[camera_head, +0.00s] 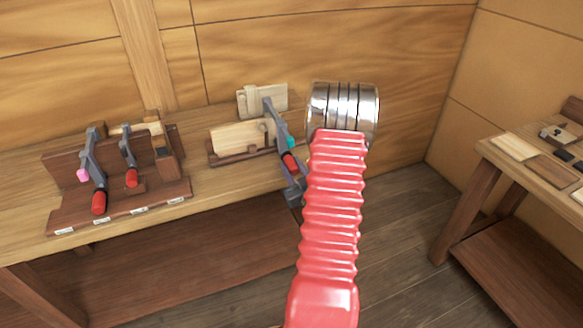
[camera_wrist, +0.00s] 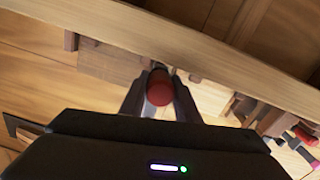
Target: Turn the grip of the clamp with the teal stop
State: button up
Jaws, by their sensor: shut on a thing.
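The clamp (camera_head: 276,121) with the teal stop (camera_head: 291,142) stands at the right end of the bench, by pale planks. Its grey arm slopes down to a red grip (camera_head: 289,162). In the wrist view the rounded end of the red grip (camera_wrist: 160,88) sits between the two dark fingers of my gripper (camera_wrist: 160,100), which is shut on it. In the head view my gripper (camera_head: 293,192) shows only in part at the grip's lower end, beside my red arm. The teal stop cannot be made out in the wrist view.
To the left, a dark wooden stand (camera_head: 120,205) holds two more clamps with red grips, one with a pink stop (camera_head: 84,175). The bench edge (camera_wrist: 200,50) runs close to the gripper. A side table (camera_head: 490,150) with small blocks stands at the right. Open floor lies between.

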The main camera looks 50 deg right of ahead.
jog(key=m, duration=0.4)
jog(key=shift+t+y, duration=0.3)
jog(key=shift+y, duration=0.1)
jog(key=m, duration=0.4)
jog(key=shift+f+m, duration=0.1)
jog(key=shift+m, duration=0.2)
jog(key=o, duration=1)
jog(key=shift+o, duration=0.2)
jog(key=v, duration=1.3)
jog(key=shift+s, duration=0.45)
jog(key=shift+f, duration=0.1)
